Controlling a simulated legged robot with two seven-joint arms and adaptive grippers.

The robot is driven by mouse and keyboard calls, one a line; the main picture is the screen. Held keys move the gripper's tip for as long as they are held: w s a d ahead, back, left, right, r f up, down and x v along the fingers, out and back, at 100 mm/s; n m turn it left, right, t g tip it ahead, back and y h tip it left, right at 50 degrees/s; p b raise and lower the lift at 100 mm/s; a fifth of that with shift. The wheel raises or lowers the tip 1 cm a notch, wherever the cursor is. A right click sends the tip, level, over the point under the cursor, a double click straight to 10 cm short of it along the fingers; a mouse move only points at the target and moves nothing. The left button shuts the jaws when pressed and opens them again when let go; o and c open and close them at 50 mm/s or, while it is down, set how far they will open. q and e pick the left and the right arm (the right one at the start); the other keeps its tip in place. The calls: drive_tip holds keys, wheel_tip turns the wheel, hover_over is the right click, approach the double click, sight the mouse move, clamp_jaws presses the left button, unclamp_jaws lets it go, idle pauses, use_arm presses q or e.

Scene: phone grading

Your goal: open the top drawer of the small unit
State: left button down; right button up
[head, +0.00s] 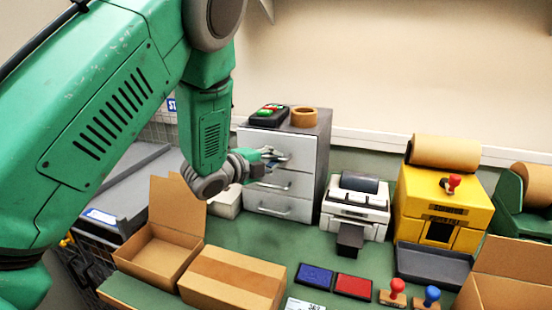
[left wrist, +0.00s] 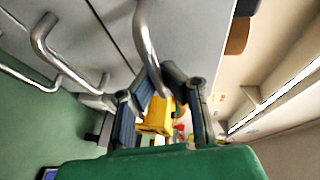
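The small unit is a grey cabinet (head: 323,150) with white drawer fronts, standing at the back of the green bench. Its top drawer (head: 302,150) looks flush with the drawers below. My left gripper (head: 273,157) is at the top drawer's handle, partly covering it. In the left wrist view, the bent metal handle (left wrist: 144,30) runs down between the fingertips of my left gripper (left wrist: 158,80). The fingertips lean in on both sides of the bar and look closed on it. The lower handles (left wrist: 45,45) are free. My right gripper is not in view.
A dark device with coloured buttons (head: 268,116) and a tape roll (head: 304,117) sit on the unit. A label printer (head: 356,205) and a yellow dispenser (head: 440,205) stand to its right. Cardboard boxes (head: 232,275) are in front. The green bench before the drawers is clear.

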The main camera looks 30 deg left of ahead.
use_arm(q)
drive_tip(key=shift+a+f, duration=0.1)
drive_tip(key=shift+a, duration=0.55)
drive_tip(key=c, duration=1.8)
unclamp_jaws()
drive_tip(key=shift+s+a, duration=0.1)
drive_tip(key=shift+a, duration=0.15)
drive_tip(key=shift+o, duration=0.8)
drive_tip(key=shift+s+a, duration=0.1)
drive_tip(key=shift+a, duration=0.1)
drive_tip(key=shift+s+d, duration=0.1)
drive_tip(key=shift+d, duration=0.15)
drive_tip(key=v, duration=1.1)
drive_tip(key=shift+s+a, duration=0.2)
drive_tip(key=shift+s, duration=0.15)
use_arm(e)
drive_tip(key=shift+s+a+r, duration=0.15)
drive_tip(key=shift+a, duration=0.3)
use_arm(q)
drive_tip(key=shift+a+f, duration=0.1)
drive_tip(key=shift+a, duration=0.05)
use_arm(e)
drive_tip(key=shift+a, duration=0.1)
